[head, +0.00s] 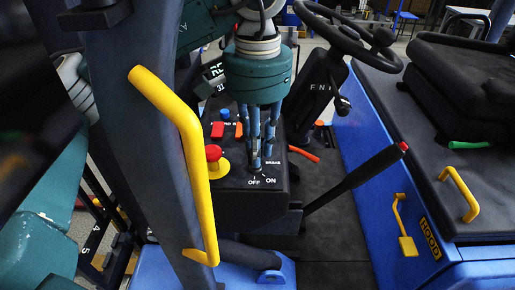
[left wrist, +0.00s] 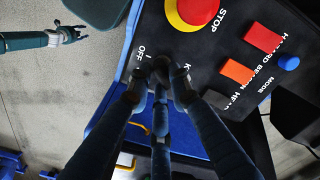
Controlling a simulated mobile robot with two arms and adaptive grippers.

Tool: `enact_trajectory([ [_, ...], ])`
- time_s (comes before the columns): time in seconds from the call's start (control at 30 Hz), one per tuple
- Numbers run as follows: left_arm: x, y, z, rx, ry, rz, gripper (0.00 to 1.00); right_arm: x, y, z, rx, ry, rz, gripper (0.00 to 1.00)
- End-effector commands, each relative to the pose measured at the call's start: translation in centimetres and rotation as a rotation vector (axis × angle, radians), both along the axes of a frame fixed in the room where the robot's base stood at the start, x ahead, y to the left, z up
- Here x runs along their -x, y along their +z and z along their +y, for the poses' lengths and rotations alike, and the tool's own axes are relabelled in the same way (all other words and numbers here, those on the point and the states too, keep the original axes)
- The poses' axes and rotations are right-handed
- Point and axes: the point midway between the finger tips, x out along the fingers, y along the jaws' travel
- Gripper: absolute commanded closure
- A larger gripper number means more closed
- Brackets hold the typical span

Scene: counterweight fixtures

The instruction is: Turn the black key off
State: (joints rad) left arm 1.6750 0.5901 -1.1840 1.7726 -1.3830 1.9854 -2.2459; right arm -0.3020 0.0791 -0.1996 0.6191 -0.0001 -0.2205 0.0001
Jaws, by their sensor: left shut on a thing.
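The control panel (head: 228,182) is a black box with an OFF label and an ON label near its front edge. My left gripper (head: 257,164) reaches down from above, with its fingertips at the panel top just behind these labels. In the left wrist view the left gripper's fingertips (left wrist: 163,72) are closed together beside the OFF label, shut on the black key. The key is almost wholly hidden by the fingertips, so its angle cannot be told. My right gripper (left wrist: 68,36) shows at the upper left of the left wrist view, away from the panel, with its fingers apart and empty.
A red stop button (head: 213,153) on a yellow base stands left of the key. A yellow handrail (head: 190,137) rises close in front. A black lever (head: 357,179) with a red tip leans at the right. The steering wheel (head: 345,33) and seat (head: 465,75) are beyond.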

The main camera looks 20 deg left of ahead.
Motion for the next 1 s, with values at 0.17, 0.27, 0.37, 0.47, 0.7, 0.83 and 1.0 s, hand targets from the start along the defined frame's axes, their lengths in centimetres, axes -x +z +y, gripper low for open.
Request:
enact_trajectory([
  [0.17,-0.09,-0.08,-0.02,0.000,0.148,-0.001,1.00,-0.22,-0.89,-0.04,0.000,0.000,-0.003,0.60],
  [0.27,-0.13,-0.01,-0.02,0.000,0.236,-0.001,1.00,-0.26,-1.04,-0.06,0.000,0.000,-0.004,0.60],
  [0.37,-0.17,0.03,-0.02,0.000,0.320,-0.001,1.00,-0.27,-1.12,-0.09,0.001,0.000,-0.004,0.60],
  [0.47,-0.22,0.04,-0.01,0.000,0.398,-0.001,1.00,-0.28,-1.20,-0.11,0.001,0.001,-0.004,0.60],
  [0.7,-0.28,0.08,-0.01,0.000,0.543,-0.001,1.00,-0.31,-1.36,-0.10,0.001,0.001,-0.004,0.60],
  [0.83,-0.32,0.10,-0.01,0.000,0.593,-0.001,1.00,-0.30,-1.40,-0.10,0.001,0.001,-0.004,0.60],
  [1.0,-0.33,0.12,0.00,0.001,0.629,-0.001,1.00,-0.31,-1.43,-0.10,0.001,0.001,-0.004,0.60],
])
